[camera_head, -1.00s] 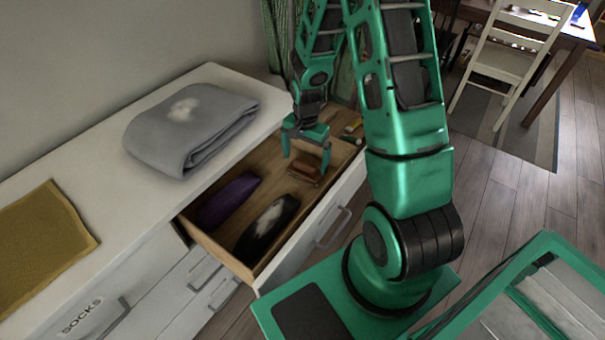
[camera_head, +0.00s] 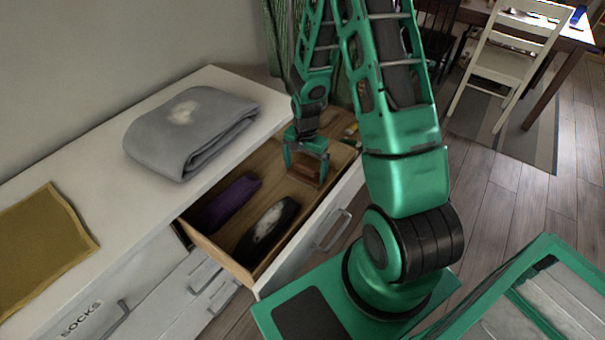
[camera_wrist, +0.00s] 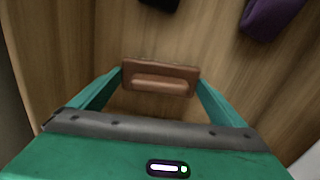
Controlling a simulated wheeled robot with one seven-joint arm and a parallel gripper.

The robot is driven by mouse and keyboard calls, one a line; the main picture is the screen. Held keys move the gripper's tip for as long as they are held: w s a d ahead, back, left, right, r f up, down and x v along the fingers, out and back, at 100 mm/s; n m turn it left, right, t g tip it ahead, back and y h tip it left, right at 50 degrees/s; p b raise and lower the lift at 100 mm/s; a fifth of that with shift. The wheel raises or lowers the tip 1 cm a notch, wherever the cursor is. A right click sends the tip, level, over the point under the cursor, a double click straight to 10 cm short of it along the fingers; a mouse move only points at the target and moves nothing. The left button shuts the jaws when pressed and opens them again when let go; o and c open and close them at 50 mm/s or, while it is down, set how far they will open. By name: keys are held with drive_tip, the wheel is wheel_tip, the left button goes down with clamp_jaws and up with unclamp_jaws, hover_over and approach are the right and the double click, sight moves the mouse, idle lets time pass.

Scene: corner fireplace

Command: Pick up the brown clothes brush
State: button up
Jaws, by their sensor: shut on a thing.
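The brown clothes brush (camera_wrist: 160,78) is between the two green fingers in the wrist view, and its ends meet the fingertips. In the head view the brush (camera_head: 304,172) is partly hidden by my gripper (camera_head: 306,166), which is low inside the open drawer (camera_head: 268,160). My gripper (camera_wrist: 160,84) is shut on the brush along its length. I cannot tell whether the brush still touches the drawer floor.
In the drawer lie a dark item with a white patch (camera_head: 267,224) and a purple item (camera_head: 231,202). Small yellowish things lie at its far end. A folded grey cloth (camera_head: 190,135) and a mustard cloth (camera_head: 42,245) lie on the dresser top (camera_head: 95,190).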

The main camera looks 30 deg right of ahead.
sight(305, 167)
wheel_tip(305, 167, up, 18)
idle(0.6)
drive_tip(key=o, duration=0.5)
drive_tip(key=c, duration=0.3)
drive_tip(key=shift+c, duration=0.2)
